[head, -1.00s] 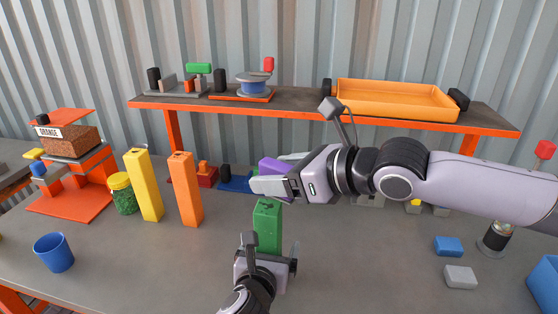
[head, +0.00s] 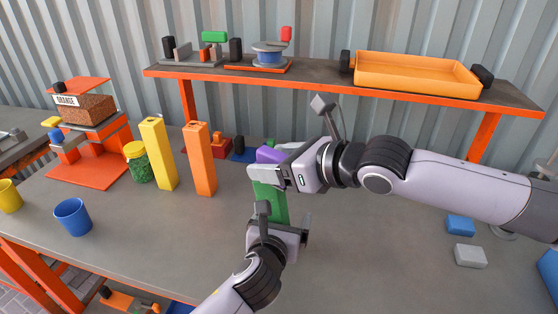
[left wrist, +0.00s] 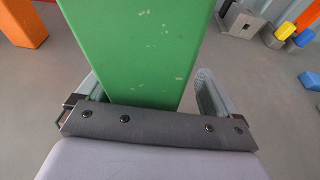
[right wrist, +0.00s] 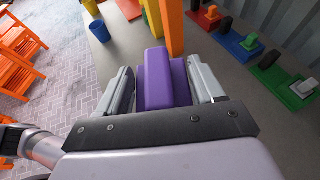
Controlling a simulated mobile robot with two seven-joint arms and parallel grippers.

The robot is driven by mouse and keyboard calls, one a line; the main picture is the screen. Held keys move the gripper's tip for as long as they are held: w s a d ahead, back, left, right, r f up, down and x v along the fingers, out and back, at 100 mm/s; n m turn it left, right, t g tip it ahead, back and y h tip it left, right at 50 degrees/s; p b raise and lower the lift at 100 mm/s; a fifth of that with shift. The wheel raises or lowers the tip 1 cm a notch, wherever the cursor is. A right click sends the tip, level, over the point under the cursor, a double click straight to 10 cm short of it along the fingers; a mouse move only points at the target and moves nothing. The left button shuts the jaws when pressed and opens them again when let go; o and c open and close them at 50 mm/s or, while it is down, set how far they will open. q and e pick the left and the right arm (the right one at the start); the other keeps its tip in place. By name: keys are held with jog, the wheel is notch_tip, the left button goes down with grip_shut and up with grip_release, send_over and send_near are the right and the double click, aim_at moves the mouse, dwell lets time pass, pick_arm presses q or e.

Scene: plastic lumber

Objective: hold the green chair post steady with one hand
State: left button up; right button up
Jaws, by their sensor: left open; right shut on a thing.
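The green chair post (head: 274,202) stands upright on the table in the head view, its upper part partly hidden by my right gripper. My left gripper (head: 277,228) is open at its lower part. In the left wrist view the green post (left wrist: 138,50) fills the space between my left gripper's two fingers (left wrist: 150,95), with a gap at the right finger. My right gripper (head: 258,172) is shut on a purple block (head: 270,155), close to the post's top. The purple block also shows between its fingers in the right wrist view (right wrist: 165,80). Whether the block touches the post is hidden.
Orange (head: 200,160) and yellow (head: 158,155) posts stand left of the green one, beside a green-filled jar (head: 139,165). A blue cup (head: 73,217) stands at the front left. Blue (head: 460,225) and grey (head: 470,256) blocks lie right. A shelf (head: 320,82) runs behind.

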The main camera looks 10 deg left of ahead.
jog(key=d, duration=0.3)
jog(key=shift+d+f, duration=0.2)
jog(key=shift+f, duration=0.05)
jog(key=shift+a+r, duration=0.1)
jog(key=shift+r, duration=4)
jog(key=w+d+f+m+t+h, duration=0.1)
jog(key=w+d+f+m+t, duration=0.15)
jog(key=d+f, duration=0.75)
jog(key=m+t+h, duration=0.2)
send_over(378, 274)
notch_tip(378, 274, down, 9)
jog(key=shift+f, duration=4.9)
jog(key=shift+f, duration=0.1)
jog(key=o, duration=1.2)
